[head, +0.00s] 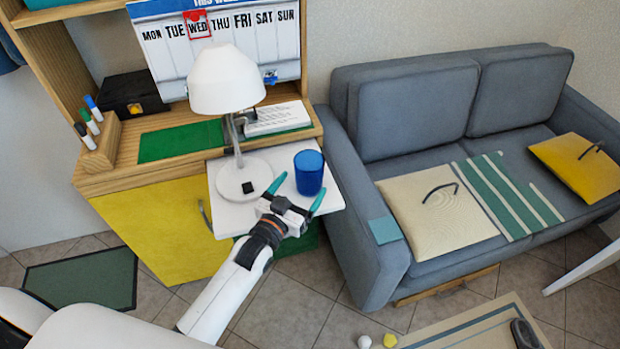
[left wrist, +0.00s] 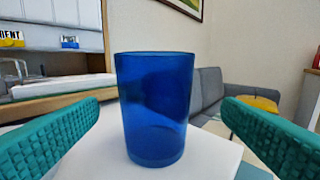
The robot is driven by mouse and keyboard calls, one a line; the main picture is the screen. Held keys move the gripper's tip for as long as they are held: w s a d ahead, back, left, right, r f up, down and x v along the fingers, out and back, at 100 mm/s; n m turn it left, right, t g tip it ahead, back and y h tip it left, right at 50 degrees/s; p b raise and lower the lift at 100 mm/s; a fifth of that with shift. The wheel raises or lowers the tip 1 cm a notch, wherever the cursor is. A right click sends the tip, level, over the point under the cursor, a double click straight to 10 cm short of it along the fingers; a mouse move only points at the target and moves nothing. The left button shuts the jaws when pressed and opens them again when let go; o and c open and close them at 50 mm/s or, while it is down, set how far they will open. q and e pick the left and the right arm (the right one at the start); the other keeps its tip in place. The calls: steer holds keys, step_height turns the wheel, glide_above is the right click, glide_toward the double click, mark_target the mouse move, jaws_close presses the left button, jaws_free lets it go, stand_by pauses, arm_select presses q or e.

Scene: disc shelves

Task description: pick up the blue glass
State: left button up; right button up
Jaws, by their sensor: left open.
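The blue glass (head: 309,172) stands upright on a white pull-out shelf (head: 328,200), to the right of the white lamp. In the left wrist view the blue glass (left wrist: 156,108) stands in the middle, between the two teal fingers. My left gripper (head: 297,193) is open, just in front of the glass, with its fingers pointing toward it. The fingers (left wrist: 158,135) do not touch the glass in the left wrist view; clear gaps show on both sides. My right gripper is not in view.
The white lamp (head: 226,82) stands on the same shelf, close to the left of the gripper. A black box (head: 134,95) and marker holder (head: 101,143) are on the desk. The grey sofa's arm (head: 352,190) rises just right of the shelf.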

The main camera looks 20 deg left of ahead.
mark_target(302, 181)
arm_select(q)
steer(key=shift+w, duration=0.35)
steer(key=shift+w+r, duration=0.2)
steer(key=shift+w, duration=0.75)
steer(key=shift+w+d+f, duration=0.1)
steer(key=shift+w+d, duration=0.1)
steer(key=shift+w, duration=1)
steer(key=shift+w+d, duration=0.1)
steer(key=shift+w, duration=0.3)
steer(key=c, duration=1.2)
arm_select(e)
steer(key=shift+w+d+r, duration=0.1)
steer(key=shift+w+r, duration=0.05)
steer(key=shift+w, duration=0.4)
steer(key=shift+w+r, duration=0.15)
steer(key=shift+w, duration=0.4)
